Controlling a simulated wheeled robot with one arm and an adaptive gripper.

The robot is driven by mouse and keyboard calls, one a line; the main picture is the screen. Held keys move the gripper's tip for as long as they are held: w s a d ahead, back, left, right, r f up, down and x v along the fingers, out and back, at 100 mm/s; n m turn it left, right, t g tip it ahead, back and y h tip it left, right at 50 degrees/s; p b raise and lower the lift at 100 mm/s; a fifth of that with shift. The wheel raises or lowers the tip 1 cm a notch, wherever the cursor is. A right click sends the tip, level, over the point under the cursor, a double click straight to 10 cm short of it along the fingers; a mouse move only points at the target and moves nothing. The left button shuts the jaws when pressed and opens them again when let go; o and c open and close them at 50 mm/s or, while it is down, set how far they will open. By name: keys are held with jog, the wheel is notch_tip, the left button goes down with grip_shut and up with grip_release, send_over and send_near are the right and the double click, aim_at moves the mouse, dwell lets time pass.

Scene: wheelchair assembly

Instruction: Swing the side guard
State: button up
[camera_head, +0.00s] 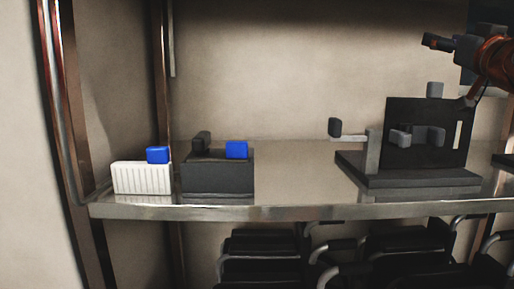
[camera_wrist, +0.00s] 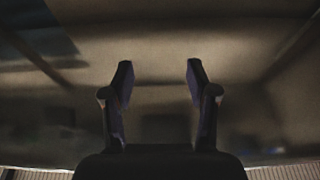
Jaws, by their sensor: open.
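The dark grey fixture on the right of the shelf has an upright panel (camera_head: 437,117), a flat base and a lighter grey post (camera_head: 373,152). A small block on a short arm (camera_head: 335,128) sticks out to the left of the post. Which of these parts is the side guard I cannot tell. My gripper (camera_head: 428,41) is up at the top right, above the panel and apart from it. In the wrist view my gripper (camera_wrist: 160,78) is open, with nothing between its fingers.
On the left of the metal shelf (camera_head: 290,212) stand a white ribbed box (camera_head: 142,178) with a blue block (camera_head: 157,155) and a dark box (camera_head: 217,178) with another blue block (camera_head: 237,150). The shelf's middle is clear. Black folded wheelchairs (camera_head: 262,250) stand below.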

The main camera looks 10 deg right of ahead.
jog(key=w+a+f+n+g+y+p, duration=0.1)
jog(key=w+a+n+g+y+p, duration=0.2)
jog(key=a, duration=0.6)
jog(key=w+a+f+n+g+y+p, duration=0.1)
jog(key=a+f+y+p, duration=0.15)
jog(key=a+p, duration=0.5)
jog(key=s+a+f+n+g+y+p, duration=0.1)
jog(key=s+a+f+g+y+p, duration=0.15)
jog(key=a+f+g+p, duration=0.6)
jog(key=s+a+f+g+h+p, duration=0.2)
jog(key=s+a+f+g+p, duration=0.25)
jog(key=s+a+f, duration=0.45)
jog(key=s+d+f+m+g+h+p, duration=0.1)
jog(key=s+d+f+g+p, duration=0.1)
jog(key=s, duration=0.8)
jog(key=s+d+f+m+g+h+p, duration=0.1)
jog(key=s+f+g+p, duration=0.3)
jog(key=s, duration=0.6)
jog(key=d+m+p, duration=0.1)
jog(key=p, duration=0.1)
jog(key=shift+s+p, duration=0.15)
jog(key=shift+p, duration=0.25)
